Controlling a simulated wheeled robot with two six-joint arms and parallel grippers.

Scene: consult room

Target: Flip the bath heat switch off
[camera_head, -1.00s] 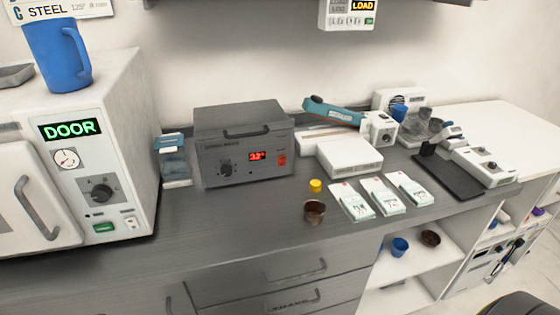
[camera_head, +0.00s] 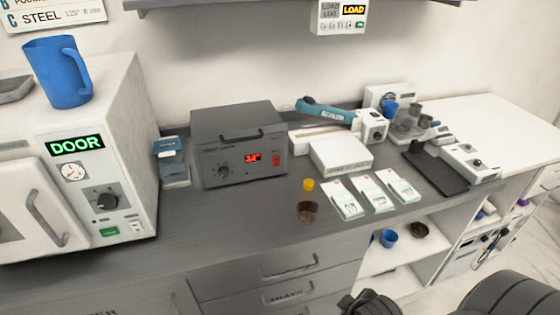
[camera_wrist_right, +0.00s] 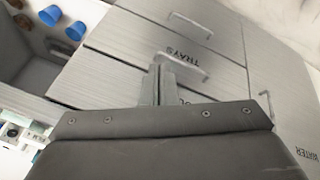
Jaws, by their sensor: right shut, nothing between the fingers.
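A dark grey bath unit (camera_head: 238,145) stands on the counter in the head view, with a lit red display. A small red switch (camera_head: 276,160) is at the right of its front panel, and a black knob is at the left. Whether the switch is on or off is too small to tell. In the right wrist view my right gripper (camera_wrist_right: 158,72) is shut and empty, in front of the grey drawers (camera_wrist_right: 130,75). Part of my right arm shows at the bottom right of the head view, below the counter and well away from the bath. My left gripper is not in view.
A white sterilizer (camera_head: 105,150) with a blue mug (camera_head: 65,75) on top stands left of the bath. A white box (camera_head: 341,155), a yellow cap (camera_head: 308,184), a brown cup (camera_head: 307,211) and several packets lie to the right. The counter in front of the bath is clear.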

